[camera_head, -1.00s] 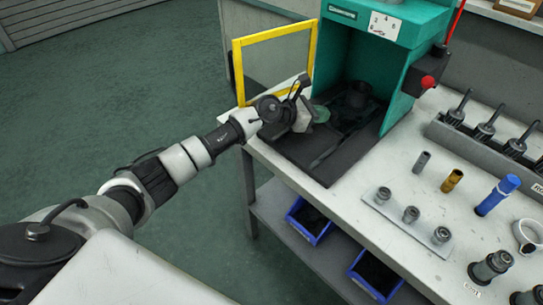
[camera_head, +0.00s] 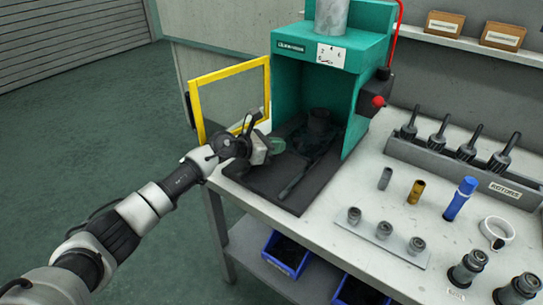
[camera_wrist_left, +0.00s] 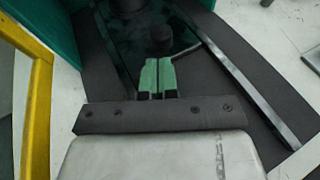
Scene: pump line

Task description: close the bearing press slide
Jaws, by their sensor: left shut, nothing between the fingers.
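The bearing press (camera_head: 345,100) is a teal housing on the bench. Its yellow-framed clear door (camera_head: 232,72) stands open to the left. The slide (camera_head: 300,148), a dark plate with a dark cylinder (camera_head: 320,121), lies low in the press opening; I cannot tell how far out it is. A metal rail (camera_wrist_left: 245,95) runs along the dark base in the left wrist view. My left gripper (camera_head: 277,146) is at the press mouth, beside the door's lower edge. Its green fingertips (camera_wrist_left: 157,75) are together and empty, over the dark plate. My right gripper is not in view.
A red button (camera_head: 378,101) is on the press's right side. To the right on the bench are a rack of rotors (camera_head: 465,165), a blue tube (camera_head: 460,198), a brass sleeve (camera_head: 416,191) and several bearings. Blue bins (camera_head: 287,254) sit on the lower shelf.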

